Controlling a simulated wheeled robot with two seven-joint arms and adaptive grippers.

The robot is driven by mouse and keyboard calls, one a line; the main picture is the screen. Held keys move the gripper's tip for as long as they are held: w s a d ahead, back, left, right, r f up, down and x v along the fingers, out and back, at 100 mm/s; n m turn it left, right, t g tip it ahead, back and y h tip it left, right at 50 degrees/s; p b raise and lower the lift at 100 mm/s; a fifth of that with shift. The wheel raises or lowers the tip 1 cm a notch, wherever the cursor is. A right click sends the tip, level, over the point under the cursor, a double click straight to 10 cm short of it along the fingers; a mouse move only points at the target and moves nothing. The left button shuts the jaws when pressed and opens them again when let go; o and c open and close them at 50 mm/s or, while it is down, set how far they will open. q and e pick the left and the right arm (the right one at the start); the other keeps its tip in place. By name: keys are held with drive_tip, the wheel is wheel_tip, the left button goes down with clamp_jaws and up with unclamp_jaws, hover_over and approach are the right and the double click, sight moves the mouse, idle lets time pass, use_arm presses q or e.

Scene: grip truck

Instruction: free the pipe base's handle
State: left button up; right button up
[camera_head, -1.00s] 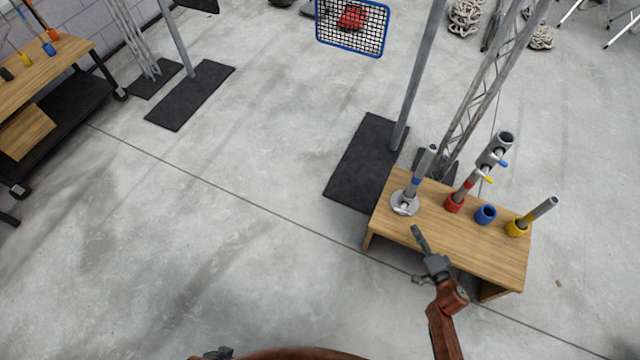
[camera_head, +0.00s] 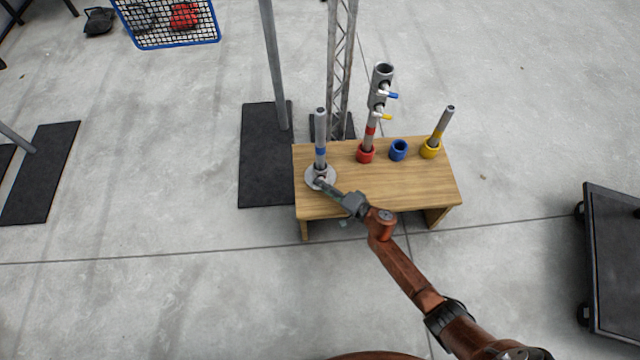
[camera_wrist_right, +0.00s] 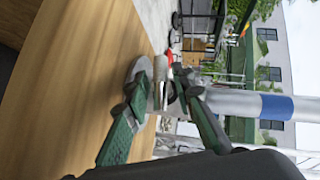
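The pipe base (camera_head: 312,180), a round grey metal disc, sits at the left end of the wooden table. An upright grey pipe with a blue band (camera_head: 320,138) stands in it. My right gripper (camera_head: 324,183) reaches in low from the right, its fingertips at the disc. In the right wrist view its two green-grey fingers (camera_wrist_right: 162,82) are apart, one on each side of a small metal part (camera_wrist_right: 158,94) with an orange-red end, seemingly the handle. Whether the fingers touch it I cannot tell. My left gripper is not in view.
The wooden table (camera_head: 400,190) also bears a red socket (camera_head: 365,154) with a tall pipe, an empty blue socket (camera_head: 398,150) and a yellow socket (camera_head: 430,150) with a tilted pipe. A truss stands behind. A dark cart (camera_head: 612,245) is at right. Floor in front is clear.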

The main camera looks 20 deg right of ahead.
drive_tip(key=shift+w+a, duration=0.1)
drive_tip(key=shift+w, duration=0.1)
drive_tip(key=shift+c, duration=0.4)
clamp_jaws()
